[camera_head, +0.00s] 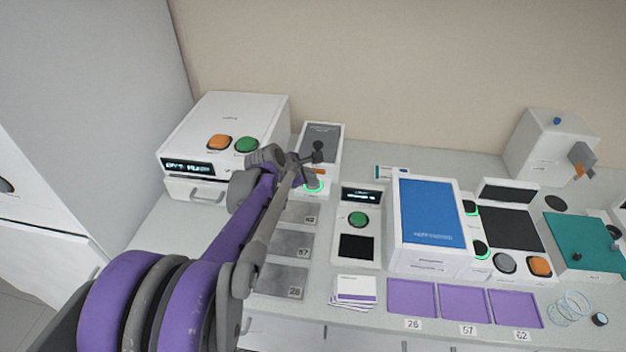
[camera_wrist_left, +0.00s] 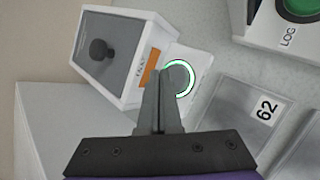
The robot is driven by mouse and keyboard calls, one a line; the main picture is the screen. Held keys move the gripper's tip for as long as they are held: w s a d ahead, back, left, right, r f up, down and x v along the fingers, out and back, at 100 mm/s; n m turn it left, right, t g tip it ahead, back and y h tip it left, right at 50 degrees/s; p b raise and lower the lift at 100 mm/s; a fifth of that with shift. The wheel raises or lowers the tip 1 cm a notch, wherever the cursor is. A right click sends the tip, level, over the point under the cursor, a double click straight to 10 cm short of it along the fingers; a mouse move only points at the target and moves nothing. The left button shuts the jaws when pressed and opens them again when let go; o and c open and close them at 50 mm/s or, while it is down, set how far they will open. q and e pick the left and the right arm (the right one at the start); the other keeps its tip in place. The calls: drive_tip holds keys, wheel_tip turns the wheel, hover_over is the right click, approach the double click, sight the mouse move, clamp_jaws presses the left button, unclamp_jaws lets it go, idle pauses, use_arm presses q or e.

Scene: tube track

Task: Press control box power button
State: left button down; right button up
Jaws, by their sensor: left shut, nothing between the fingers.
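A small white box with a grey panel (camera_head: 322,135) and a dark knob stands at the back, and it also shows in the left wrist view (camera_wrist_left: 120,45). At its front is a round grey button (camera_wrist_left: 180,77) with a lit green ring; the ring also shows in the head view (camera_head: 314,187). I cannot read whether this box is labelled as the control box. My left gripper (camera_wrist_left: 165,72) is shut and empty. Its fingertips overlap the button's left edge in the wrist view; I cannot tell whether they touch it. My right gripper is not in view.
Left of it is a large white machine (camera_head: 235,120) with orange and green buttons. Grey numbered plates (camera_head: 281,279) lie in front. A device with a green button (camera_head: 358,219) and a blue-topped box (camera_head: 432,212) stand right. Purple squares (camera_head: 412,298) line the front edge.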

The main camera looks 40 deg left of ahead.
sight(310, 184)
use_arm(q)
drive_tip(key=shift+r, duration=0.3)
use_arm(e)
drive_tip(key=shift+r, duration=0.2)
use_arm(q)
wheel_tip(310, 184, up, 6)
drive_tip(key=p, duration=0.3)
drive_tip(key=shift+f+p, duration=0.1)
drive_tip(key=shift+p, duration=0.2)
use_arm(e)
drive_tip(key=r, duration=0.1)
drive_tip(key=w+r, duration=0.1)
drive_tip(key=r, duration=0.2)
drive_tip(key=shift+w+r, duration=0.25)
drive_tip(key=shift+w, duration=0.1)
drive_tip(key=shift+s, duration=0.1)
